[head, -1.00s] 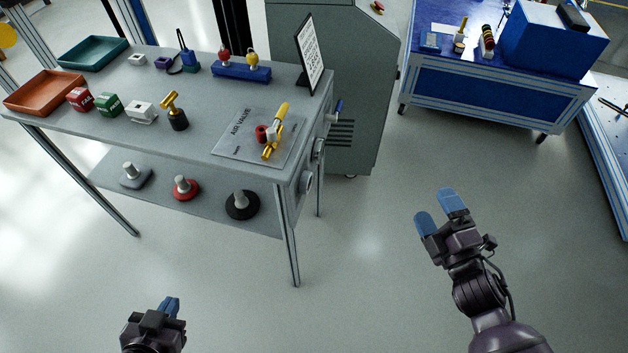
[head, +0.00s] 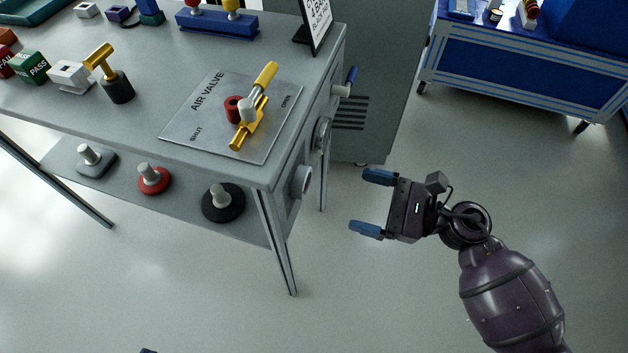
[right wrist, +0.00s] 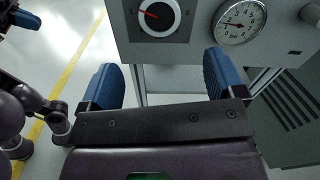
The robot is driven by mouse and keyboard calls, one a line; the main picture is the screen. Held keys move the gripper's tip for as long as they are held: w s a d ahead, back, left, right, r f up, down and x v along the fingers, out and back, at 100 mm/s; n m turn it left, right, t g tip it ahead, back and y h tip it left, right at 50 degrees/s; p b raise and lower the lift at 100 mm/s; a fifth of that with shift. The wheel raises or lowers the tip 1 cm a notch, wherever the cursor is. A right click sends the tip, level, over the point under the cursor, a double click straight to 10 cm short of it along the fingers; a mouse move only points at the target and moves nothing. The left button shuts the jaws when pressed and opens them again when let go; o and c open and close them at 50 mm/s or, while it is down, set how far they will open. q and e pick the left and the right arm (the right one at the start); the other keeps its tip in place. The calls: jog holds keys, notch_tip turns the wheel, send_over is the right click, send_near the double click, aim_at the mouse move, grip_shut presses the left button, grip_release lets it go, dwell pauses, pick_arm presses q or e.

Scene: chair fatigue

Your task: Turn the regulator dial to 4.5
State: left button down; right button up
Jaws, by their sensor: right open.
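The regulator dial (head: 301,182) is a round knob on the right end panel of the grey workbench. In the right wrist view the dial (right wrist: 158,15) shows a black face with a red pointer mark inside a pale ring, partly cut by the top edge; I cannot read its setting. A white pressure gauge (right wrist: 240,20) sits beside it, also seen edge-on in the head view (head: 322,133). My right gripper (head: 369,203) is open and empty, to the right of the dial and apart from it, fingers pointing toward the panel. My left gripper (right wrist: 20,16) shows only partly.
A blue-handled valve (head: 347,82) sticks out of the same panel beyond the gauge. The bench top (head: 150,75) bears an air valve plate (head: 190,125) with a yellow lever. A grey cabinet (head: 385,90) stands behind. The floor around my right gripper is clear.

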aim_at(308, 184)
jog(key=x, duration=0.9)
jog(key=shift+w+a+b, duration=0.1)
jog(key=shift+a+b, duration=0.25)
jog(key=c, duration=0.9)
jog(key=shift+m, duration=0.3)
